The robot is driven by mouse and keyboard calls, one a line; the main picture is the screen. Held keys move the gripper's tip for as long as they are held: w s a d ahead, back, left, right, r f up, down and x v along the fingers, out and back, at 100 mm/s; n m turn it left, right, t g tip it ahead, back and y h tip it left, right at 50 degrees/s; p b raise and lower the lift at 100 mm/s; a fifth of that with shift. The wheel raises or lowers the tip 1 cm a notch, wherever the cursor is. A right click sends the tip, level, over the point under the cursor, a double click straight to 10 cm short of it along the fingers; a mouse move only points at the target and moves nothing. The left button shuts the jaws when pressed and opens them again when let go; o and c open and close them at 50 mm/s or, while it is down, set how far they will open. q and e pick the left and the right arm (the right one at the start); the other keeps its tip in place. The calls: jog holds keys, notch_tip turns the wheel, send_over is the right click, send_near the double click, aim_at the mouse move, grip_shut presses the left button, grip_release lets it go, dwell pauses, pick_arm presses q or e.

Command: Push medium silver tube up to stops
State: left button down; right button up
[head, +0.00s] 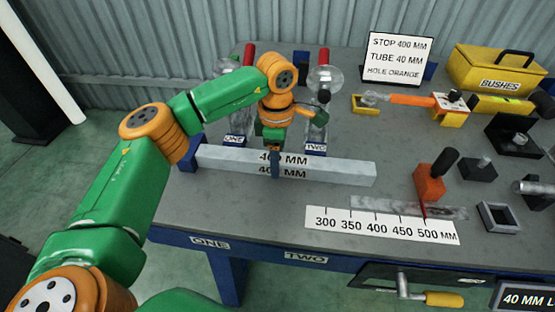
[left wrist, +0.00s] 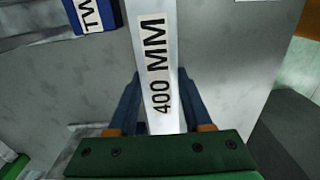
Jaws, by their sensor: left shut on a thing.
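In the left wrist view the tube (left wrist: 153,25) runs between the two blue fingers (left wrist: 160,110). The tube's left end is close to a blue block (head: 190,153); I cannot tell if they touch. Blue blocks marked ONE (head: 234,140) and TWO (head: 315,149) stand behind the tube. My right gripper is not in view.
A scale (head: 380,226) from 300 to 500 mm lies at the front, with an orange block (head: 429,184) behind it. A sign (head: 397,58) reads stop 400 mm, tube 40 mm, hole orange. A yellow bushes box (head: 500,70) and several tools crowd the right side.

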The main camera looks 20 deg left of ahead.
pick_arm(q)
jog(key=shift+w+a+r+p, duration=0.1)
jog(key=shift+w+a+p, duration=0.25)
jog(key=shift+w, duration=0.4)
jog(key=c, duration=0.6)
grip_release()
jog(key=o, duration=0.4)
jog(key=shift+c, duration=0.2)
jog(key=shift+a, duration=0.15)
